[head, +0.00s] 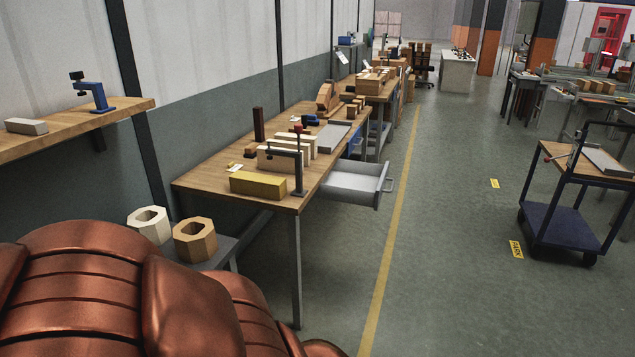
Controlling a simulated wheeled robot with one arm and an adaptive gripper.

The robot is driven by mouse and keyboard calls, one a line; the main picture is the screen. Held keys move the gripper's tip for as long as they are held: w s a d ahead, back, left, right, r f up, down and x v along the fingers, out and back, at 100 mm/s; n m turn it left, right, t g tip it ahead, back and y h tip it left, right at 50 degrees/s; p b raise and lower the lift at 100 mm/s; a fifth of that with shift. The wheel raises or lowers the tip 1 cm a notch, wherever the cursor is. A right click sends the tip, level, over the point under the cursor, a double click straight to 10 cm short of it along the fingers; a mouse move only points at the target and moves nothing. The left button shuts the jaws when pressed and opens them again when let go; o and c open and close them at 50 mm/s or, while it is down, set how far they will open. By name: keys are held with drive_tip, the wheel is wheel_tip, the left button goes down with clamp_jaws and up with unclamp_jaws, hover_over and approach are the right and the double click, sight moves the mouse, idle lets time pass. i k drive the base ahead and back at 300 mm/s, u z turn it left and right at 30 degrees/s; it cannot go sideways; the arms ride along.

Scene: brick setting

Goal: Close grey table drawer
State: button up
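A grey table drawer (352,187) stands open in the head view. It is pulled out to the right from under the wooden-topped workbench (217,187) in the middle. Its handle (389,185) is on the right front face, and its inside looks empty. Copper-coloured parts of my own body fill the bottom left corner. My gripper cannot be made out in this view.
Wooden blocks, a yellow block (258,185) and a dark clamp (298,170) are on the bench. A blue cart (562,228) stands at the right. The grey floor (450,250) between them, with a yellow line (385,255), is clear.

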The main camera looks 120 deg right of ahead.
sight(360, 184)
drive_tip(key=k, duration=2.35)
drive_tip(key=z, duration=2.8)
drive_tip(key=i, duration=1.05)
drive_tip(key=z, duration=0.3)
